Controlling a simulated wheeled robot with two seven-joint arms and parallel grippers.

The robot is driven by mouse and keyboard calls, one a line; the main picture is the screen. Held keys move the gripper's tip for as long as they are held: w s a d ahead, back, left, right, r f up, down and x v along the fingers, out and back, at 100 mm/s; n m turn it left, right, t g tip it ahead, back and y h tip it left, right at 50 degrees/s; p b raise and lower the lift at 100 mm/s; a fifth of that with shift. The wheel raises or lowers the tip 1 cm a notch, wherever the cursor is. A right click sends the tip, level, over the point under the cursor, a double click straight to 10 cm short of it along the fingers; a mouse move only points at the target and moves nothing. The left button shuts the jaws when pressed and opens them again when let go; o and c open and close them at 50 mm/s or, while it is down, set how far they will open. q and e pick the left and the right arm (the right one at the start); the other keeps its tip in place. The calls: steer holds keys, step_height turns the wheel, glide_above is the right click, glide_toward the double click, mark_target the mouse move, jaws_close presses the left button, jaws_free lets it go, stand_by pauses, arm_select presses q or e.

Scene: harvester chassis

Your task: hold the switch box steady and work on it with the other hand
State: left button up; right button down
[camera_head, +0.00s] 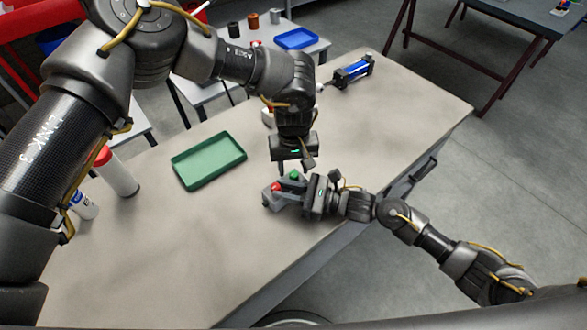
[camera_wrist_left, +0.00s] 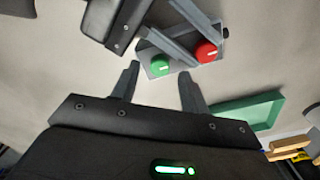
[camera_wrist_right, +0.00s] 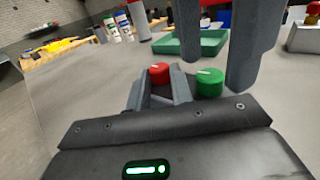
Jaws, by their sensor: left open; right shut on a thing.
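The grey switch box (camera_head: 270,197) is near the table's front edge, with a red knob (camera_head: 276,187) and a green knob (camera_head: 294,175) on top. My right gripper (camera_wrist_right: 160,95) comes from the right and is shut on the box; its fingers hide part of it. In the left wrist view, the green knob (camera_wrist_left: 159,67) and red knob (camera_wrist_left: 206,52) both show. My left gripper (camera_wrist_left: 160,85) is open and points down above the box. Its fingertips are on either side of the green knob's line; I cannot tell whether they touch it.
A green tray (camera_head: 208,160) lies left of the box. A red-topped white bottle (camera_head: 118,175) and a smaller one (camera_head: 83,206) stand at the left. A blue cylinder part (camera_head: 352,72) lies at the back right. The table's front is clear.

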arm_select(q)
steer(key=shift+f, duration=0.8)
steer(key=shift+c, duration=0.4)
jaws_close()
steer(key=shift+n, duration=1.5)
steer(key=shift+o, duration=0.4)
jaws_free()
